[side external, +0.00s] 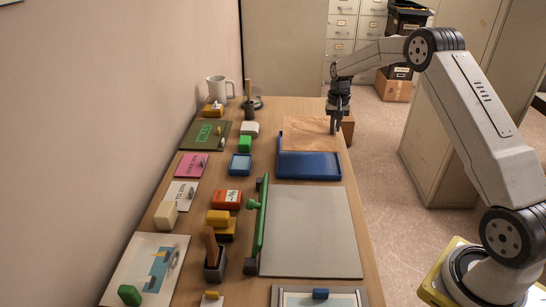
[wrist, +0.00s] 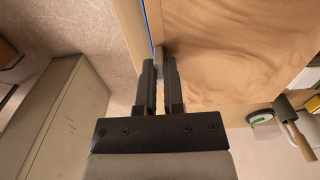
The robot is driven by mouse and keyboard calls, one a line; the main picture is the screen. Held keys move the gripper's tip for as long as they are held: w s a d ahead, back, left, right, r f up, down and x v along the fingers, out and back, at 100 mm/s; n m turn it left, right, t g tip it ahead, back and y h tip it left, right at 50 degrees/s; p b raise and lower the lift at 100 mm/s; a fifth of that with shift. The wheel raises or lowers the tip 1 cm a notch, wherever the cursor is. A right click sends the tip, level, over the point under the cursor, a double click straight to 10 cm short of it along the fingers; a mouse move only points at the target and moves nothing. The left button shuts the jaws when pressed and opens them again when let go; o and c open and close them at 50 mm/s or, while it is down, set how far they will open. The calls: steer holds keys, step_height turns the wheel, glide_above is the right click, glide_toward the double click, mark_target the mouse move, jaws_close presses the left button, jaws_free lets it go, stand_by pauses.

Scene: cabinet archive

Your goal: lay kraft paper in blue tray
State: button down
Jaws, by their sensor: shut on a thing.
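The kraft paper (side external: 308,131) is a brown sheet at the far end of the blue tray (side external: 312,177). It covers the tray's far part, while the near part of the tray is bare. I cannot tell whether the sheet touches the tray floor. My gripper (side external: 336,130) points down at the sheet's right edge and is shut on it. In the wrist view the sheet (wrist: 235,60) spreads to the right of my gripper (wrist: 160,62). A thin blue strip of the tray (wrist: 147,20) shows along the sheet's left edge. A small grey piece shows between the fingertips.
A grey board (side external: 310,232) with a green bar (side external: 261,222) lies nearer. Stamps, cards and blocks line the table's left side. A white mug (side external: 219,88) and a dark holder (side external: 249,106) stand at the far left.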

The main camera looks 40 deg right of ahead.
mark_target(332, 155)
steer(key=shift+f, duration=0.85)
steer(key=shift+f, duration=0.15)
steer(key=shift+f, duration=2.75)
steer(key=shift+f, duration=0.55)
steer(key=c, duration=0.7)
jaws_free()
steer(key=shift+o, duration=0.2)
steer(key=shift+s, duration=0.1)
steer(key=shift+d, duration=0.1)
steer(key=shift+c, duration=1.2)
steer(key=shift+o, duration=0.8)
